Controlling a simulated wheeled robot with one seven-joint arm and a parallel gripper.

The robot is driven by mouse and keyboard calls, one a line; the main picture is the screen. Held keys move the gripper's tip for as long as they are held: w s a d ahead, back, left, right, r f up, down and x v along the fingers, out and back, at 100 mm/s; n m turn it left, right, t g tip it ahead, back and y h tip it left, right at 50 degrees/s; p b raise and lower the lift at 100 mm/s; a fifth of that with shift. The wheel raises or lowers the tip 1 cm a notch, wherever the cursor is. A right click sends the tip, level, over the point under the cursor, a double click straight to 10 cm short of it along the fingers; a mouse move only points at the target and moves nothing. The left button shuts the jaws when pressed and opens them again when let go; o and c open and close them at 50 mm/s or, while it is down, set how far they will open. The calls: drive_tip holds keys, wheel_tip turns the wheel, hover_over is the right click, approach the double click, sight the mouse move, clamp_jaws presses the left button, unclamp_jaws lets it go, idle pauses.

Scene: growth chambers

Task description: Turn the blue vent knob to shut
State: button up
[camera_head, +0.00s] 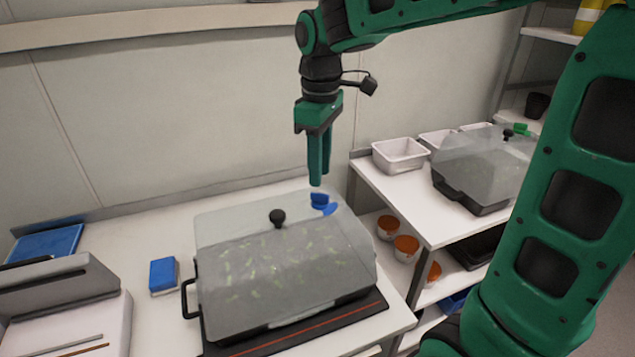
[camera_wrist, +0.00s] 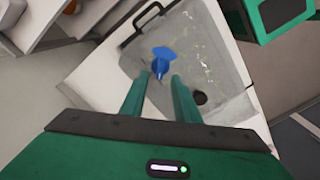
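The blue vent knob (camera_head: 322,203) sits on the upper right part of a clear growth chamber lid (camera_head: 225,222). In the wrist view the blue knob (camera_wrist: 163,62) has a pointed grip on a round base. My gripper (camera_head: 317,182) points down just above the knob in the head view. In the wrist view my gripper (camera_wrist: 160,77) has its two green fingers apart, with the knob showing beyond and between the tips. Nothing is held. I cannot tell whether a fingertip touches the knob; a small gap seems to show.
A black lid handle (camera_head: 277,217) stands left of the blue knob. The chamber rests on a black mat (camera_head: 300,335). A blue sponge (camera_head: 163,274) lies to the left. A second chamber (camera_head: 485,165) with a green knob (camera_head: 521,130) and a white tub (camera_head: 400,154) stand on the right shelf.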

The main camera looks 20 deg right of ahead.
sight(320, 193)
drive_tip(key=shift+r, duration=2.65)
drive_tip(key=s+d+f+m, duration=0.6)
drive_tip(key=s+d, duration=0.3)
drive_tip(key=s, duration=0.3)
drive_tip(key=s+d+f+m, duration=0.7)
drive_tip(key=s+d+m, duration=0.2)
drive_tip(key=s, duration=0.3)
drive_tip(key=shift+m, duration=0.3)
